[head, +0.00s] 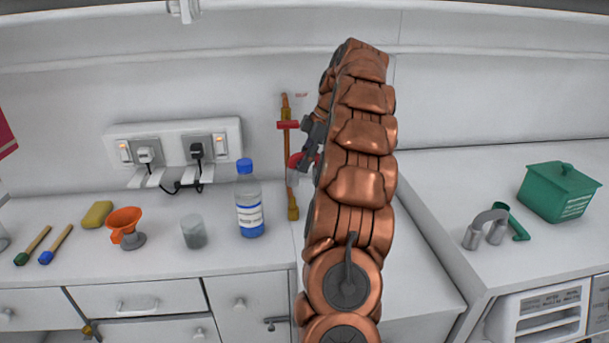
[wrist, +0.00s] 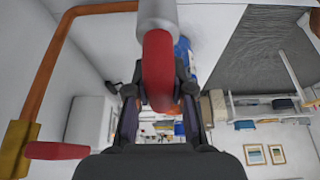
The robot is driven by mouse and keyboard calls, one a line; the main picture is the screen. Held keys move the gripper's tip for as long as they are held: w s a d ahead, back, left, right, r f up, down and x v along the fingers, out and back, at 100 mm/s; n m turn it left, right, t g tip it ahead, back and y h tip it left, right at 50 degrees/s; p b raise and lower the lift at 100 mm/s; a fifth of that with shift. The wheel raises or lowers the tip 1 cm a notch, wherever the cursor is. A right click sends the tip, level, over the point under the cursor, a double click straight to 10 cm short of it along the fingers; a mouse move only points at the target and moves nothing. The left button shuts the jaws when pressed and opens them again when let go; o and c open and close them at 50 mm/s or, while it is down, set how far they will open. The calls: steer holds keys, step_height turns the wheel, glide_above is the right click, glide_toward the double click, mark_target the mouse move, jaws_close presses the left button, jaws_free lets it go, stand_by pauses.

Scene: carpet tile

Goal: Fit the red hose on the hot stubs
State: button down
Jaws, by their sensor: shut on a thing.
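My gripper (head: 308,148) is at the back wall, partly hidden by my copper-coloured arm. In the wrist view its two fingers (wrist: 158,98) are shut on the red hose (wrist: 158,70), one on each side. A grey sleeve end of the hose points toward the top of that view. The red hose (head: 296,160) shows only in part in the head view. A copper pipe (head: 286,107) with a red lever (head: 288,125) and a brass fitting (head: 293,212) runs up the wall just left of the gripper. Whether the hose touches any stub is hidden.
A bottle with a blue cap (head: 249,200), a grey cup (head: 194,231) and an orange funnel (head: 125,222) stand on the left counter. A socket panel (head: 175,142) is above. On the right counter are a grey curved hose (head: 486,226) and a green box (head: 558,190).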

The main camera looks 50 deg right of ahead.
steer(key=shift+r, duration=0.85)
steer(key=shift+f+b, duration=2.3)
steer(key=shift+b, duration=0.1)
steer(key=shift+a+f+b, duration=0.1)
steer(key=shift+f+b, duration=2.1)
steer(key=shift+f, duration=0.3)
steer(key=c, duration=0.9)
jaws_free()
steer(key=shift+c, duration=0.2)
